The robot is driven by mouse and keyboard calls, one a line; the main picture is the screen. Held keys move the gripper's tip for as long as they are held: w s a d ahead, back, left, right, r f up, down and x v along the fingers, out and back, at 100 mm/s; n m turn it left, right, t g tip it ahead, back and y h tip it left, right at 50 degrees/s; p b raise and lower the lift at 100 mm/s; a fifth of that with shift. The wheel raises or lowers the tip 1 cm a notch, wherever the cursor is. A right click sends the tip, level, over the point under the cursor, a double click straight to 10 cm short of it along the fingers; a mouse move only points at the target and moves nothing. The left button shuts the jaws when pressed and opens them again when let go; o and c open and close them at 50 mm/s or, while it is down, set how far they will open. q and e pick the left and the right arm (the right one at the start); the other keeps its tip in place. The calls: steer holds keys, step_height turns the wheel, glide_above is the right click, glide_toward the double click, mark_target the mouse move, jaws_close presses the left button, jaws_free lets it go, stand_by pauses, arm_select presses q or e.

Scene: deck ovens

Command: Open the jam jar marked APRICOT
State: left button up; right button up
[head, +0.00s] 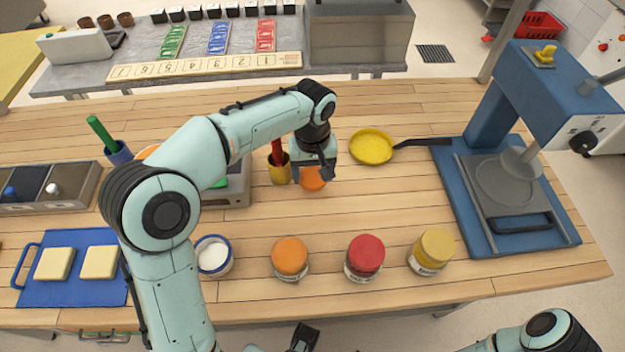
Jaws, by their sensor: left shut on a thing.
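Three jars stand in a row near the front edge: one with an orange top (290,255), one with a red top (365,252) and one with a yellow top (437,246). Their labels are too small to read, so I cannot tell which says APRICOT. My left gripper (314,172) points down behind the row, shut on a round orange thing (313,182). Its fingers hide part of this thing, and I cannot tell whether it is a lid. A dark piece at the bottom edge looks like my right gripper (303,338); its fingers are not clear.
A yellow pan (371,147) and a blue press (490,185) stand to the right. A white, blue-rimmed pot (213,256) and a blue board (75,290) are at the left. Bare wood lies between the gripper and the jars.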

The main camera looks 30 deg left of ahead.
mark_target(312, 176)
arm_select(q)
steer(key=shift+f, duration=1.6)
steer(key=shift+f, duration=0.1)
steer(key=o, duration=1.2)
steer(key=shift+c, duration=0.2)
step_height(312, 176, up, 12)
steer(key=p, duration=0.2)
